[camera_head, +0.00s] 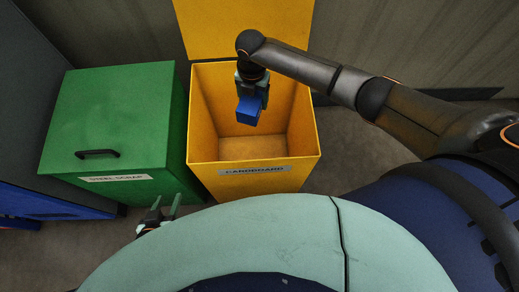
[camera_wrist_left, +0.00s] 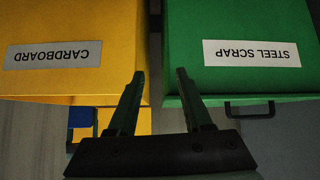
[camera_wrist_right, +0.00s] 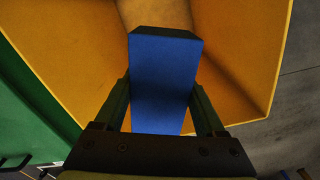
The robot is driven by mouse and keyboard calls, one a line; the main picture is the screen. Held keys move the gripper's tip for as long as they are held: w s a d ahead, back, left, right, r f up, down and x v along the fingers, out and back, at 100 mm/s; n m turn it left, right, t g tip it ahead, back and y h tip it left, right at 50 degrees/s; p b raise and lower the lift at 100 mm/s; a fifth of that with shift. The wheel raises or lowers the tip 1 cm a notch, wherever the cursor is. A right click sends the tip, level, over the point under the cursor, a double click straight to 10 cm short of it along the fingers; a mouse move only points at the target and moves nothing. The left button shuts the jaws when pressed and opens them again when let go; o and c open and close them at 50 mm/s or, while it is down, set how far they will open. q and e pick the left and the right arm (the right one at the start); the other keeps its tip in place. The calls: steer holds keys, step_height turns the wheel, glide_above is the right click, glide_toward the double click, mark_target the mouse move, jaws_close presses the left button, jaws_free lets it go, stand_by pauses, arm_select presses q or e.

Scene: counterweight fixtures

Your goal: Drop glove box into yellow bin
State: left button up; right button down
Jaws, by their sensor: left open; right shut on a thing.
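The glove box is a blue block (camera_head: 248,109). My right gripper (camera_head: 250,98) is shut on it and holds it over the open top of the yellow bin (camera_head: 202,176), which bears a label reading CARDBOARD. In the right wrist view the blue block (camera_wrist_right: 163,85) sits between the two fingers, with the bin's yellow walls (camera_wrist_right: 235,50) around it. My left gripper (camera_head: 167,208) is open and empty, low in front of the green bin. In the left wrist view its fingers (camera_wrist_left: 160,100) stand apart with nothing between them.
A closed green bin (camera_head: 120,115) labelled STEEL SCRAP, with a black handle, stands left of the yellow bin. The yellow bin's lid (camera_head: 245,30) is raised at the back. A blue container (camera_head: 55,205) is at the far left. Bare floor (camera_head: 360,150) shows to the right.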

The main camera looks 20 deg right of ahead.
steer(key=shift+f+b, duration=0.3)
steer(key=shift+f, duration=0.5)
jaws_free()
arm_select(q)
steer(key=shift+w+d+f, duration=0.15)
steer(key=shift+w+d, duration=0.45)
steer(key=shift+d, duration=0.1)
steer(key=shift+s+a+r+p, duration=0.35)
steer(key=shift+s+a+p, duration=0.15)
steer(key=shift+a+p, duration=0.25)
arm_select(e)
step_height(320, 180, up, 13)
steer(key=shift+f, duration=0.2)
arm_select(q)
steer(key=shift+d, duration=0.2)
arm_select(e)
steer(key=shift+f, duration=0.1)
